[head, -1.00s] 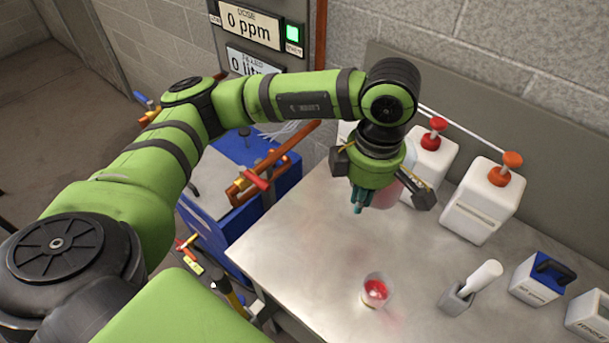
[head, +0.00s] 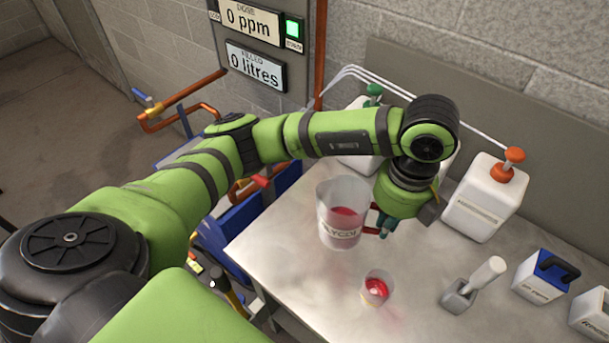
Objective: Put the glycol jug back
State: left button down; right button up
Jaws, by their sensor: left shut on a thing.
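The glycol jug (head: 341,218) is a clear, upright pitcher with red liquid inside and a dark-lettered label. It is in the middle of the head view, over the metal bench. My left gripper (head: 382,222) is at the jug's right side, shut on it; the arm's wrist hides part of the grip. I cannot tell exactly how far the jug's base is above the bench. My right gripper is not in view.
A small cup of red liquid (head: 376,288) stands on the bench (head: 310,275) in front of the jug. White pump-top containers (head: 484,200) line the back. A grey holder with a white handle (head: 470,287) and blue-topped box (head: 543,277) are at right.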

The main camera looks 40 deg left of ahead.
aim_at(343, 206)
pick_arm(q)
jog(key=w+a+f+n, duration=0.1)
jog(key=a+f, duration=0.1)
jog(key=a, duration=0.1)
jog(key=w+a+f+n+p, duration=0.1)
jog(key=a+f, duration=0.2)
jog(key=w+a+f+n+p, duration=0.1)
jog(key=a+f+n, duration=0.1)
jog(key=a, duration=0.2)
jog(key=shift+f, duration=0.15)
jog(key=shift+a+f, duration=0.15)
jog(key=shift+f, duration=0.05)
notch_tip(343, 206, down, 3)
jog(key=shift+p, duration=0.65)
jog(key=shift+f, duration=0.5)
jog(key=shift+f, duration=0.1)
